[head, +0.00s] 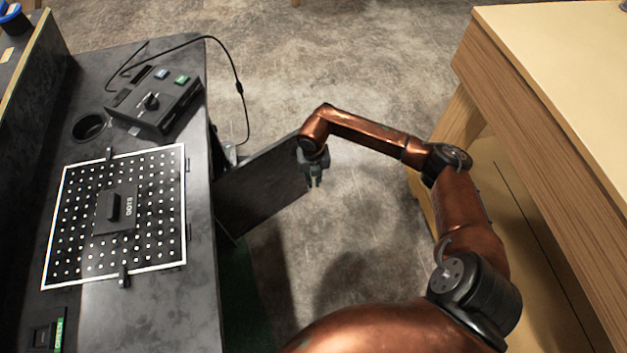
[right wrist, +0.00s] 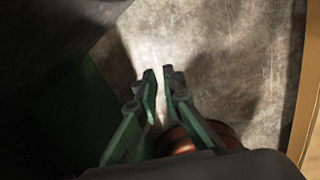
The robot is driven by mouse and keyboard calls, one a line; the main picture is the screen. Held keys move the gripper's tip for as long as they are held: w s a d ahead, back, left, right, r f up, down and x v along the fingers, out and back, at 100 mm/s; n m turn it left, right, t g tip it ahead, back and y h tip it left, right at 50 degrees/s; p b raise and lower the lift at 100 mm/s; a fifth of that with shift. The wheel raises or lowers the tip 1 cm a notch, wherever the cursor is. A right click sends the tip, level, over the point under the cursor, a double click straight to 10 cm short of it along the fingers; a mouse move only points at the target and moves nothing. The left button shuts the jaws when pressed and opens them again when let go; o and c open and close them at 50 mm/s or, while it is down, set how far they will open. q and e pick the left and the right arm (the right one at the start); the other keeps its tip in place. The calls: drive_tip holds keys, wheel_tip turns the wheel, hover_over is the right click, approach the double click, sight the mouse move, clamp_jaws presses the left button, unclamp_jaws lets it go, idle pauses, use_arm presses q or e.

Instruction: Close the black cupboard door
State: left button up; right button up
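The black cupboard door (head: 262,188) stands open, jutting out from the right side of the dark console into the floor space. My right gripper (head: 315,183) points down at the door's outer free end. I cannot tell whether it touches the door. In the right wrist view my gripper's green-sided fingers (right wrist: 162,75) are a little apart with nothing between them. A dark surface, seemingly the door (right wrist: 50,35), fills the upper left there. My left gripper is out of view. The cupboard's inside is mostly hidden below the console top.
The console top (head: 160,320) carries a dotted panel (head: 150,205), a switch box (head: 155,103) with a cable, and a round hole (head: 88,127). A wooden table (head: 545,110) stands at the right, close to my right arm. The concrete floor (head: 340,60) between them is clear.

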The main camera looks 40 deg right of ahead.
drive_tip(key=o, duration=0.4)
wheel_tip(320, 180, up, 12)
idle(0.6)
